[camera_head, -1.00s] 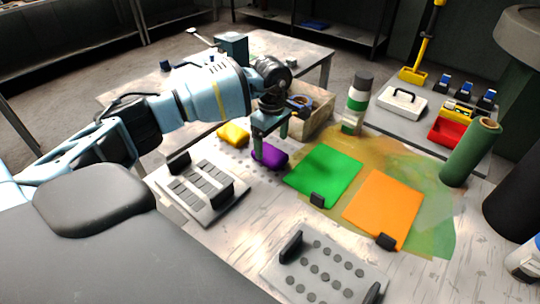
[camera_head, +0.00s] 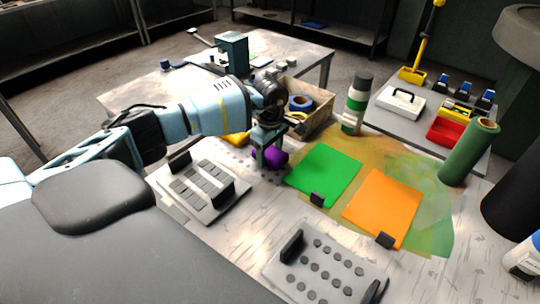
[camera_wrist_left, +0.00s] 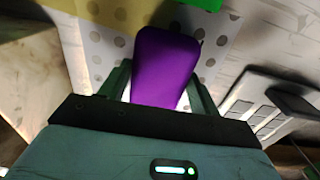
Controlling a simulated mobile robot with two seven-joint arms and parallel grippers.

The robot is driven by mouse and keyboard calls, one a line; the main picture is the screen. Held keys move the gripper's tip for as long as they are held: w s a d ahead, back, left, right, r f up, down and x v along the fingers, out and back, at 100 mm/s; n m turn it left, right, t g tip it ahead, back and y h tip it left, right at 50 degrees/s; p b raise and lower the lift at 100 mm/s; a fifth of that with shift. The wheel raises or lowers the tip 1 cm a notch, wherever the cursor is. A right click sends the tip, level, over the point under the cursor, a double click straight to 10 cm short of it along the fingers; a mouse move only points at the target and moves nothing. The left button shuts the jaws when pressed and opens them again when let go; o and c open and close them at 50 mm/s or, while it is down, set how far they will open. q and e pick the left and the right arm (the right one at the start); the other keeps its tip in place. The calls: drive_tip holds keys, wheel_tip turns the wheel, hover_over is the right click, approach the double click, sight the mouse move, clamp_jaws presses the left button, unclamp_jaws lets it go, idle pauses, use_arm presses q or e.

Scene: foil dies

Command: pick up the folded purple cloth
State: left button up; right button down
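The folded purple cloth (camera_head: 271,157) lies on the dotted pale mat near the middle of the worktable. My left gripper (camera_head: 268,150) points down over it and hides part of it. In the left wrist view the purple cloth (camera_wrist_left: 165,65) lies between the two green fingers (camera_wrist_left: 160,85), one on each side. The fingers stand apart, with narrow pale gaps seeming to show beside the cloth; contact is not clear. The near end of the cloth is hidden behind the gripper body. My right gripper is not in view.
A wooden box (camera_head: 318,112) with tape rolls stands behind the gripper. Green (camera_head: 325,172) and orange (camera_head: 382,208) sheets lie to the right. A grey fixture (camera_head: 203,188) stands to the left and a bottle (camera_head: 355,105) behind right.

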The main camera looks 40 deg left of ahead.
sight(270, 151)
use_arm(q)
drive_tip(key=c, duration=0.5)
drive_tip(key=shift+r, duration=0.15)
drive_tip(key=shift+r, duration=0.5)
wheel_tip(270, 151, up, 2)
drive_tip(key=shift+r, duration=0.2)
drive_tip(key=s+d, duration=0.2)
drive_tip(key=s, duration=0.2)
drive_tip(key=s+d+r, duration=0.1)
drive_tip(key=s+d, duration=0.2)
drive_tip(key=s, duration=0.2)
drive_tip(key=s+d, duration=0.2)
drive_tip(key=s, duration=0.3)
drive_tip(key=shift+s+d+r, duration=0.15)
